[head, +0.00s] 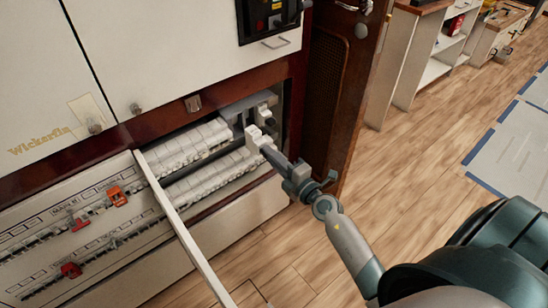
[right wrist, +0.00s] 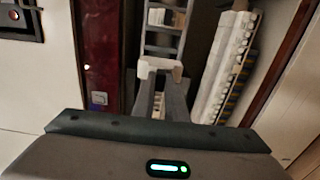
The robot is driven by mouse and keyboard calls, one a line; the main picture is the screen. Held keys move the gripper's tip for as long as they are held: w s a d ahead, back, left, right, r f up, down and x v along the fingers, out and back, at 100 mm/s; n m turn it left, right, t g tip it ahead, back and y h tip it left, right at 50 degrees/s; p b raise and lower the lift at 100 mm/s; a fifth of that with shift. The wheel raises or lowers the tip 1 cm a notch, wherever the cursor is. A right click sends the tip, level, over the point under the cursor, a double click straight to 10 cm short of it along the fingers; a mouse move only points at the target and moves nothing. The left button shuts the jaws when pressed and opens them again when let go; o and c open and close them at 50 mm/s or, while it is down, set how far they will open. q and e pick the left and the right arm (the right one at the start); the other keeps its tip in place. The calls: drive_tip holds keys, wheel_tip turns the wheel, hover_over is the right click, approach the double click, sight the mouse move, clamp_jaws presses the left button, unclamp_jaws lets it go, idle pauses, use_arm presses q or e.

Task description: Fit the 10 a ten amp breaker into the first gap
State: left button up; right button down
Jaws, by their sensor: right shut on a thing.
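My right gripper (head: 262,146) reaches into the open breaker cabinet and is shut on a white breaker (head: 254,137). In the right wrist view the white breaker (right wrist: 160,66) sits across the fingertips, in front of a rail. I cannot read its rating or tell whether it touches the rail. An upper row of white breakers (head: 190,146) and a lower row (head: 212,177) fill much of the cabinet. A gap shows at the right of the upper row, before another white breaker (head: 263,114). My left gripper is not in view.
A hinged-open panel (head: 85,230) with red and orange tags covers the lower left. Its edge stands up beside the rows. A dark wooden door (head: 330,95) stands open at the cabinet's right. White cupboard doors (head: 165,45) are above.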

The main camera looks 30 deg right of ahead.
sight(252, 138)
drive_tip(key=shift+w+a+r, duration=0.1)
drive_tip(key=shift+w+a, duration=0.1)
drive_tip(key=shift+w, duration=0.95)
drive_tip(key=shift+w+a+p, duration=0.1)
drive_tip(key=shift+w+p, duration=0.2)
drive_tip(key=shift+w, duration=0.7)
use_arm(q)
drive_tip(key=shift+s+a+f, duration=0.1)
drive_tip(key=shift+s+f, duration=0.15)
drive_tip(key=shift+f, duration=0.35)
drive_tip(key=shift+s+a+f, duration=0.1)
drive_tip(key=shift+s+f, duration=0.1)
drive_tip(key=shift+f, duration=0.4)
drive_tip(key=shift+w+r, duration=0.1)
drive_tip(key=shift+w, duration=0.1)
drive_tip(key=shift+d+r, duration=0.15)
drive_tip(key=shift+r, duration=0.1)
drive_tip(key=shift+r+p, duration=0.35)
drive_tip(key=shift+p, duration=0.25)
use_arm(e)
drive_tip(key=shift+w+a, duration=0.25)
drive_tip(key=shift+w, duration=1.15)
drive_tip(key=shift+w+a, duration=0.2)
drive_tip(key=shift+w, duration=1.15)
